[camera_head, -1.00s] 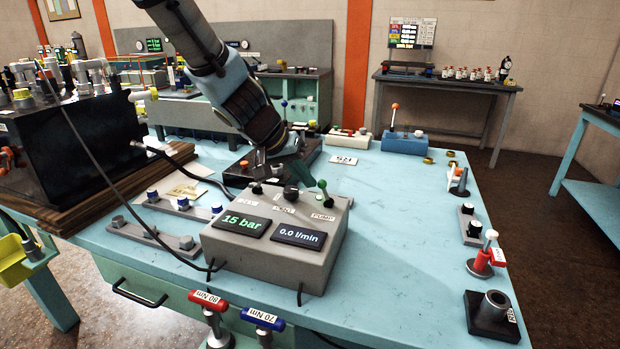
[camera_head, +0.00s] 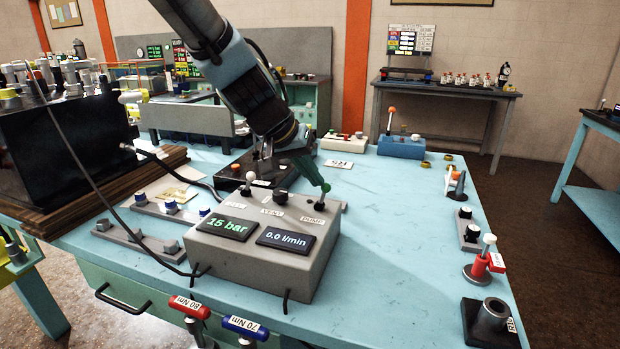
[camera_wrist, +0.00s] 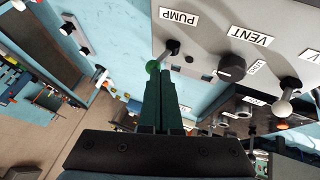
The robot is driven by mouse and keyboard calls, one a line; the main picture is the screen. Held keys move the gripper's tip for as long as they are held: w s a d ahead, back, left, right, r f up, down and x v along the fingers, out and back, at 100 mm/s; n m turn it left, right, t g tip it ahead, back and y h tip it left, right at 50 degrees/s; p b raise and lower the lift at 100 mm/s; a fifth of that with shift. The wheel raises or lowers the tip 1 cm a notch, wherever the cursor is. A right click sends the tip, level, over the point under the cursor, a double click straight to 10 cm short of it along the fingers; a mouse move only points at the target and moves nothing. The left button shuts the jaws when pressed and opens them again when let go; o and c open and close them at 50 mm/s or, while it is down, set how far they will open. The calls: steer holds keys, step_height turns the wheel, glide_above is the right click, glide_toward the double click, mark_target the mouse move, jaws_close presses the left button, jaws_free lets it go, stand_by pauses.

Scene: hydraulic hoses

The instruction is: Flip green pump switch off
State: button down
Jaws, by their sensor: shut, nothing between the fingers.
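The green-balled pump switch (camera_head: 326,187) stands at the right rear of a grey control box (camera_head: 270,262), behind its PUMP label. In the wrist view, the switch's green ball (camera_wrist: 152,66) is at the end of a short grey lever beside the PUMP label. My gripper (camera_head: 322,181) is shut and empty, with its green fingertips right at the ball. In the wrist view, my gripper's fingertips (camera_wrist: 165,76) partly overlap the ball and lever; I cannot tell whether they touch. The box displays read 15 bar and 0.0 l/min.
A black vent knob (camera_head: 280,198) and a white-balled lever (camera_head: 250,177) stand on the same box. A dark hose runs along the left. A blue box with an orange-tipped lever (camera_head: 400,145) is behind.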

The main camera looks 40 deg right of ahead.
steer(key=shift+r, duration=0.15)
steer(key=shift+r+p, duration=0.55)
steer(key=shift+r, duration=0.1)
